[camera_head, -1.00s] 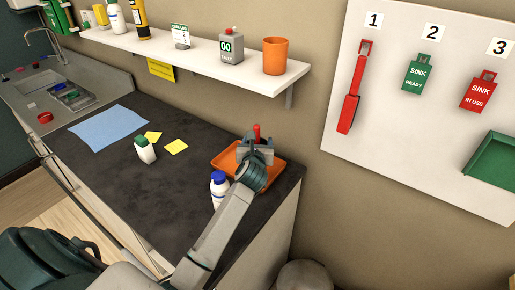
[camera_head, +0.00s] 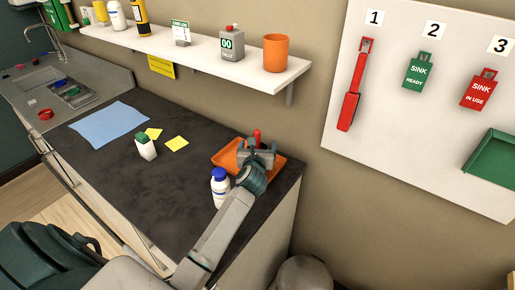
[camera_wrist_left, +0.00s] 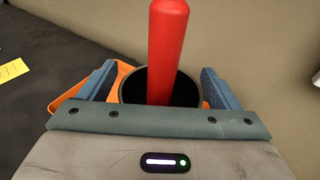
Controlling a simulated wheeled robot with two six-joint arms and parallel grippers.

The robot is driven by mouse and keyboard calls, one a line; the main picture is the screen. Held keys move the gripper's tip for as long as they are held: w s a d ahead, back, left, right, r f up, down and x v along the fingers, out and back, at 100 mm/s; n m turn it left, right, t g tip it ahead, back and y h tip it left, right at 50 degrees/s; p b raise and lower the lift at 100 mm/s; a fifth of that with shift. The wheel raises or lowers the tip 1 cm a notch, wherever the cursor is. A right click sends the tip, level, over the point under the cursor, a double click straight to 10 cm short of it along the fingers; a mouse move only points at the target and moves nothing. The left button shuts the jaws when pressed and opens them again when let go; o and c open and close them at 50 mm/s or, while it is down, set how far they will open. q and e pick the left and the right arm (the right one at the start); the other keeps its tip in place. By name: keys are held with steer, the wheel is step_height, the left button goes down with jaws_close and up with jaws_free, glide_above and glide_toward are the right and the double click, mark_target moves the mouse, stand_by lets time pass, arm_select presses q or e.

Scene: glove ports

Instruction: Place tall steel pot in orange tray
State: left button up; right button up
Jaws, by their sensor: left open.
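The orange tray (camera_head: 227,157) lies on the dark counter near its right end. The pot (camera_wrist_left: 186,92) shows in the left wrist view as a round dark opening with a red rod (camera_wrist_left: 167,45) standing in it. The red rod's top (camera_head: 257,136) also shows in the head view, above the tray. My left gripper (camera_head: 258,156) is over the tray, with its open blue fingers (camera_wrist_left: 155,88) on either side of the pot. The gripper hides most of the pot's body, and I cannot tell whether its base touches the tray. My right gripper is out of view.
A white bottle with a blue cap (camera_head: 220,188) stands close to the tray, beside my left arm. A green-capped bottle (camera_head: 146,147), yellow notes (camera_head: 176,144) and a blue cloth (camera_head: 110,124) are farther left. A shelf (camera_head: 200,55) runs along the wall above.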

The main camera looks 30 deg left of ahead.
arm_select(q)
steer(key=b+v, duration=0.3)
steer(key=v, duration=0.9)
steer(key=shift+r, duration=0.2)
steer(key=shift+s+f, duration=0.1)
